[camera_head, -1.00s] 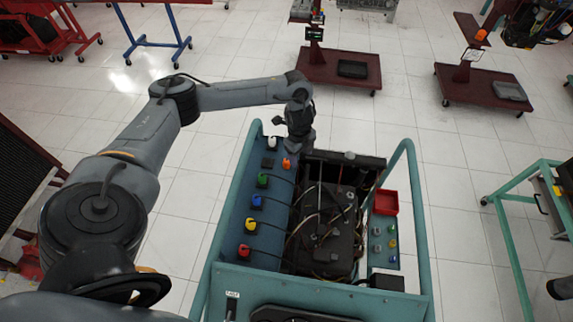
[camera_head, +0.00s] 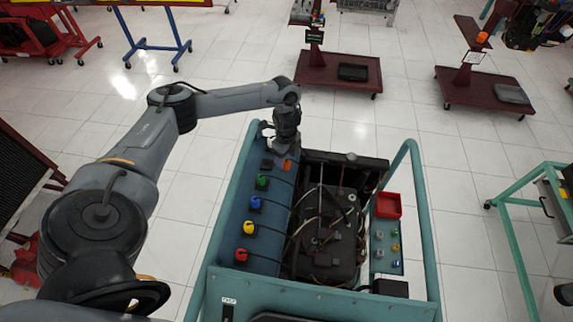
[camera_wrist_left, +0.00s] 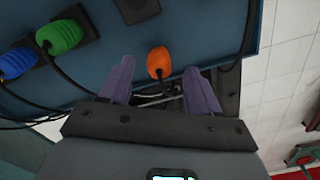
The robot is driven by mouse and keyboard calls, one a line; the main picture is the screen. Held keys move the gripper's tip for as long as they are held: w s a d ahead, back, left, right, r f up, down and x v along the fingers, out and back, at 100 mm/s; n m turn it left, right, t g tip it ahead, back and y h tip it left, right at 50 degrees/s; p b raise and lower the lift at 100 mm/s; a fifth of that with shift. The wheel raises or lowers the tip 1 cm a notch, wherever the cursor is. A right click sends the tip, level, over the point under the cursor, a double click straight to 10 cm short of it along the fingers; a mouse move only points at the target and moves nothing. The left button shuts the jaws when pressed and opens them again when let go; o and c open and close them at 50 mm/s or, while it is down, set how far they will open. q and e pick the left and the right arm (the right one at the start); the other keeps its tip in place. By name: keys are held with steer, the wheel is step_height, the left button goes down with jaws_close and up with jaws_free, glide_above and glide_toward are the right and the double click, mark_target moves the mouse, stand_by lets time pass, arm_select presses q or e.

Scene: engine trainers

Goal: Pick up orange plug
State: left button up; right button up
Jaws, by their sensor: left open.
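The orange plug (camera_head: 288,165) stands on the blue panel of the engine trainer, near its far end. It also shows in the left wrist view (camera_wrist_left: 159,63), a little beyond and between my fingertips, with a black cable running from it. My left gripper (camera_head: 284,148) is just above and behind the plug in the head view. In the left wrist view its two purple fingers (camera_wrist_left: 157,78) are open, one on each side of the plug's line, with nothing held. My right gripper is not in view.
The blue panel (camera_head: 233,225) also bears green (camera_head: 262,182), blue (camera_head: 255,202), yellow (camera_head: 249,226) and red (camera_head: 241,255) plugs with cables. Engine parts (camera_head: 330,235) lie right of it. Teal frame rails (camera_head: 416,200) surround the trainer.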

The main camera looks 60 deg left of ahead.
arm_select(q)
steer(key=shift+f, duration=1.4)
steer(key=c, duration=1.1)
